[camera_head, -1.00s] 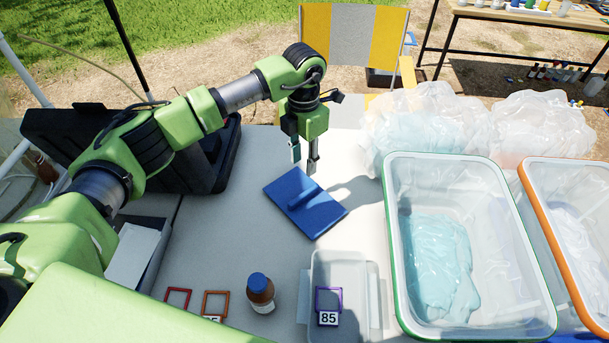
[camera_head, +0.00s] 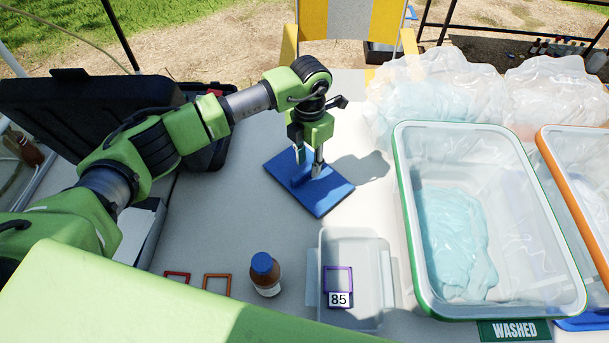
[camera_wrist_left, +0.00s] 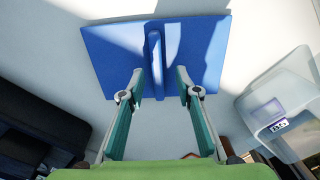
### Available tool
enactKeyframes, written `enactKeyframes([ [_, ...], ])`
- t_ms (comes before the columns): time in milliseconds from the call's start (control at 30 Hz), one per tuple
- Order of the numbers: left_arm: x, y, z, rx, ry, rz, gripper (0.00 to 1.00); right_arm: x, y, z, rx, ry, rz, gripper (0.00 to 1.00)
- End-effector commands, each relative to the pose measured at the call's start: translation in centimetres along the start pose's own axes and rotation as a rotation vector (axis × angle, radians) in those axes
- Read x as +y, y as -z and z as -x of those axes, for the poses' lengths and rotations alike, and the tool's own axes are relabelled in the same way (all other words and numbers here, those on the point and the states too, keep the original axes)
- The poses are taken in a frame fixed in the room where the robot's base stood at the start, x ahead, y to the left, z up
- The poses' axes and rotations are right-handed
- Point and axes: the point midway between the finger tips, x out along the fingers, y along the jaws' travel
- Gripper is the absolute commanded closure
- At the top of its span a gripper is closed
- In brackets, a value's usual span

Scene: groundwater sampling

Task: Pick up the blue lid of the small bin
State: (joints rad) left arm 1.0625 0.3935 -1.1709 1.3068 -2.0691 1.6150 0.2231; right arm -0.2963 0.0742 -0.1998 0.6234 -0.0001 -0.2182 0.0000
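The blue lid (camera_head: 325,196) lies flat on the white table, a square plate with a raised ridge handle across its middle. My left gripper (camera_head: 309,168) points down just over the lid. In the left wrist view, the lid (camera_wrist_left: 195,50) lies ahead and its ridge handle (camera_wrist_left: 155,60) shows between the two spread fingers (camera_wrist_left: 155,85). The fingers are open, one on each side of the ridge, with gaps to it. Whether the fingertips touch the plate I cannot tell. A small clear bin (camera_head: 375,250), without a lid on it, stands in front of the blue lid. My right gripper is out of view.
A brown bottle with a blue cap (camera_head: 266,274) stands left of the clear bin. A large green-rimmed bin (camera_head: 402,215) and an orange-rimmed bin (camera_head: 556,170) fill the right side. Clear plastic bags (camera_head: 435,95) lie behind them. A black case (camera_head: 80,110) is at left.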

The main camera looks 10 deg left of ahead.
Motion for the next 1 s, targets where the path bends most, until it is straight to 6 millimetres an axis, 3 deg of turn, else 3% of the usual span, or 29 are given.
enactKeyframes([
  [33,-0.41,0.06,-1.41,0.002,0.001,-0.001,0.69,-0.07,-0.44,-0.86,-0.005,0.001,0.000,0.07],
  [100,-0.72,0.02,-2.07,0.000,0.001,-0.001,0.69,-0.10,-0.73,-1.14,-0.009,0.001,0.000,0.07],
  [333,-0.85,0.00,-2.12,-0.001,0.000,-0.001,0.69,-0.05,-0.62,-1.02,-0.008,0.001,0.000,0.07],
  [367,-0.85,0.00,-2.11,-0.001,0.000,-0.002,0.72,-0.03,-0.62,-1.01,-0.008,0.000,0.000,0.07],
  [467,-0.85,0.00,-2.11,-0.001,0.000,-0.002,0.98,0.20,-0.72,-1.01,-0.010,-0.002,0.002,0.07],
  [500,-0.84,0.00,-2.11,-0.001,0.000,-0.002,1.00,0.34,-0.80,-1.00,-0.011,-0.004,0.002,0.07],
  [1000,-0.66,0.04,-1.76,0.000,-0.001,-0.001,1.00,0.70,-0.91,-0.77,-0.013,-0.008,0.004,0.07],
])
